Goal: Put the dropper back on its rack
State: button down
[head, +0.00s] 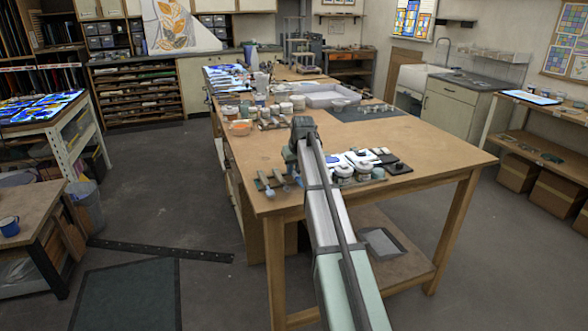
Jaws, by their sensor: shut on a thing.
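My arm reaches from the bottom over the wooden table, and my gripper (301,131) is above the table's left half. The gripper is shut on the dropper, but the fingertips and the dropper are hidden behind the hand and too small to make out. The dropper's rack cannot be told apart for sure. A small wooden holder with jars (272,123) stands just beyond and left of the gripper. A low board with white-lidded jars (345,173) lies nearer, right of the arm.
Small tools with wooden pieces (269,185) lie near the table's front left corner. A dark flat block (397,168) sits right of the jars. The table's right side (440,140) is clear.

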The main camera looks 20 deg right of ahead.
jog(key=shift+f, duration=0.25)
dwell(0.3)
jog(key=c, duration=0.9)
grip_release()
jog(key=shift+r, duration=0.1)
jog(key=v, duration=1.4)
jog(key=s+a+f+n+g+h, duration=0.1)
jog(key=s+a+f+n+g, duration=0.15)
jog(key=s+f, duration=1)
jog(key=s+a+f+g, duration=0.1)
jog(key=s+a+f, duration=0.3)
jog(key=f, duration=0.9)
jog(key=s+a+f+g, duration=0.2)
jog(key=s+f, duration=0.5)
jog(key=f, duration=0.5)
jog(key=s+a+f+g, duration=0.1)
jog(key=s+a+f, duration=0.3)
jog(key=f, duration=0.9)
jog(key=s+a+f+g, duration=0.1)
jog(key=s+f, duration=0.5)
jog(key=s, duration=0.4)
jog(key=s+a+f+m+g, duration=0.1)
jog(key=s+f+g, duration=0.1)
jog(key=s+f, duration=0.4)
jog(key=s+a+f+m+g+y, duration=0.1)
jog(key=s+f, duration=0.6)
jog(key=s, duration=0.8)
jog(key=shift+s+a+g, duration=0.35)
jog(key=shift+a+g, duration=0.1)
jog(key=shift+a, duration=0.05)
